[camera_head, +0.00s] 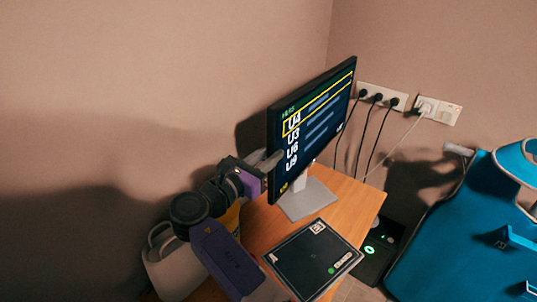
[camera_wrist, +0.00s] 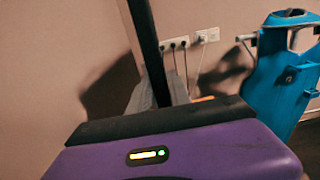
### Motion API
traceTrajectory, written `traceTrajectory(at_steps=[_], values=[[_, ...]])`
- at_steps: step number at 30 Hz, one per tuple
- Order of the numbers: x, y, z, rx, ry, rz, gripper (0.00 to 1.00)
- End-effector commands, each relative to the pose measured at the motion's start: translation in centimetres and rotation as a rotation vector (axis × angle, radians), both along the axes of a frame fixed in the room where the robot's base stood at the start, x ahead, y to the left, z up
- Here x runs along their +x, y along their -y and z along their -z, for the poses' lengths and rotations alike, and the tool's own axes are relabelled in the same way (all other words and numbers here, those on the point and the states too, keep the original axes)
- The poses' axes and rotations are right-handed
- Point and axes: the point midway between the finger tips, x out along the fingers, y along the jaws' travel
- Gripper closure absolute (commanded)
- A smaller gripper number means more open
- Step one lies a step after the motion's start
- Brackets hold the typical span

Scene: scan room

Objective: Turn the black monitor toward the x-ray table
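The black monitor (camera_head: 312,130) stands upright on a grey stand (camera_head: 306,199) on a small wooden table. Its lit screen, with yellow, green and white text, faces right and toward the front in the head view. In the wrist view, the monitor's dark edge (camera_wrist: 148,45) runs down between the grey fingers (camera_wrist: 160,90). I cannot tell whether the fingers press on it. I cannot identify an x-ray table for sure in either view.
A dark flat panel (camera_head: 312,262) lies on the wooden table (camera_head: 352,196) in front of the stand. Cables run from wall sockets (camera_head: 382,97) behind the monitor. A large teal object (camera_head: 455,245) stands at the right. A pale container (camera_head: 170,268) is at the lower left.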

Motion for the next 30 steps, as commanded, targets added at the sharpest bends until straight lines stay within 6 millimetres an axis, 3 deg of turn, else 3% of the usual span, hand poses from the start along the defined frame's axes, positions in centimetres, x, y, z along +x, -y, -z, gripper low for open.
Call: traceTrajectory(at_steps=[1, 3, 14, 30], values=[[0.0, 0.2, 0.0, 0.001, -0.001, 0.004, 0.66], [0.0, 0.2, 0.0, 0.001, -0.001, 0.003, 0.53], [-0.3, -0.3, 0.1, 0.0, 0.0, -0.003, 0.53], [-6.0, -4.3, 0.1, -0.001, -0.001, -0.001, 0.53]])
